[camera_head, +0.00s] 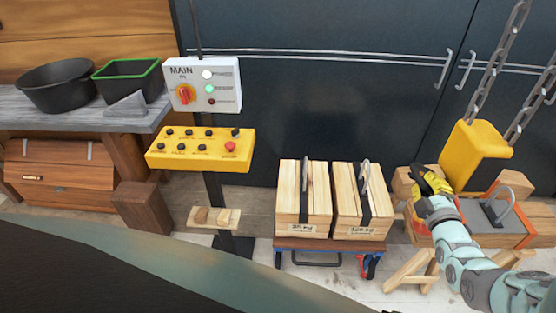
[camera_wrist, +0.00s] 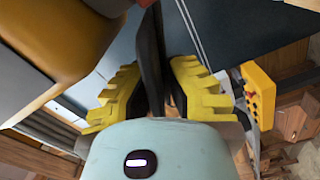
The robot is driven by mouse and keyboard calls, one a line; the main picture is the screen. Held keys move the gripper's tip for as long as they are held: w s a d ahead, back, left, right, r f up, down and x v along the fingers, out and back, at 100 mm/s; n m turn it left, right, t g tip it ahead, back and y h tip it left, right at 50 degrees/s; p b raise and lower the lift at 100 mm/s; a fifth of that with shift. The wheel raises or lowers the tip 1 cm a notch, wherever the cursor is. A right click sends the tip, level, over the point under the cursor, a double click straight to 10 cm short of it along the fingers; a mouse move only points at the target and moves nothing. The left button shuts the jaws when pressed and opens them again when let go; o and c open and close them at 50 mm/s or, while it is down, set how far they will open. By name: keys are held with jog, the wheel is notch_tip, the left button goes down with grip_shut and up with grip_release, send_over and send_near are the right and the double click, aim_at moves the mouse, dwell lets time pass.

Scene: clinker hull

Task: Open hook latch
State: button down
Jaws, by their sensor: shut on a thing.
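A yellow hook block (camera_head: 474,150) hangs on chains at the right of the head view. Its orange-yellow body (camera_wrist: 60,40) fills the upper left of the wrist view. My gripper (camera_head: 430,182), with yellow fingers, is just left of and below the block. In the wrist view my gripper (camera_wrist: 157,95) is closed around a narrow dark bar (camera_wrist: 151,50), which appears to be the hook latch. The bar runs upward out of that view, and its lower end is hidden between the fingers. The hook itself is hidden behind my gripper in the head view.
Two wooden crates (camera_head: 303,200) with straps and handles stand on a low cart left of my gripper. Chains (camera_head: 497,60) rise above the block. A yellow control panel (camera_head: 200,149) stands farther left.

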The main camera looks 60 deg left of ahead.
jog(key=c, duration=1.1)
grip_release()
jog(key=shift+d, duration=0.1)
jog(key=shift+v, duration=3.65)
